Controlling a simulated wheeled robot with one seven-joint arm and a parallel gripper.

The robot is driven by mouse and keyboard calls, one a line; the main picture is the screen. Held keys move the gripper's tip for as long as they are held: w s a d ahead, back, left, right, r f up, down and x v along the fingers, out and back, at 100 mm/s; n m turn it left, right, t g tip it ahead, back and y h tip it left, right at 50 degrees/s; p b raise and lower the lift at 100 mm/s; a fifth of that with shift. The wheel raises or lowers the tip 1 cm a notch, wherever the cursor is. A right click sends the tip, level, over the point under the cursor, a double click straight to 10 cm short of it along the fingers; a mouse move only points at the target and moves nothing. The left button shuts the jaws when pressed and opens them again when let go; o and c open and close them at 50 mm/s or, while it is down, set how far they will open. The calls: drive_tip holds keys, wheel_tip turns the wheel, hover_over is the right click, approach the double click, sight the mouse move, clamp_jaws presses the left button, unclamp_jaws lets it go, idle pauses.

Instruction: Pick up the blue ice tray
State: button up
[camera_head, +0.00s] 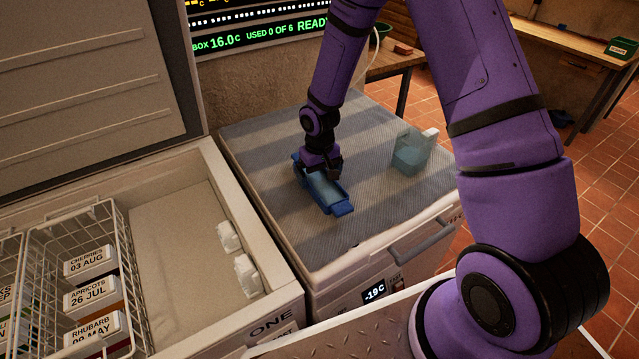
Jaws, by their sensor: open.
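The blue ice tray (336,205) lies on a grey striped cloth on top of a closed white freezer, right of the open one. It is long and narrow, set at a slant, with its near end toward the lower right. My gripper (324,172) points down directly over the tray's far half and hides part of it. The jaws are open. The fingertips are small and dark here, and I cannot tell whether they touch the tray.
A clear bluish jug (411,152) stands right of the tray on the striped cloth (262,150). The open chest freezer (170,215) at left holds a wire basket (120,225) of labelled boxes. A display (262,35) hangs behind. The cloth is otherwise clear.

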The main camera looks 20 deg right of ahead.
drive_tip(key=shift+f, duration=1.1)
drive_tip(key=c, duration=1.1)
drive_tip(key=shift+o, duration=0.2)
drive_tip(key=shift+r, duration=0.1)
drive_tip(key=shift+r, duration=0.8)
wheel_tip(320, 180, up, 2)
drive_tip(key=shift+r, duration=0.1)
drive_tip(key=s, duration=1)
drive_tip(key=s+d+r, duration=0.1)
drive_tip(key=s, duration=0.5)
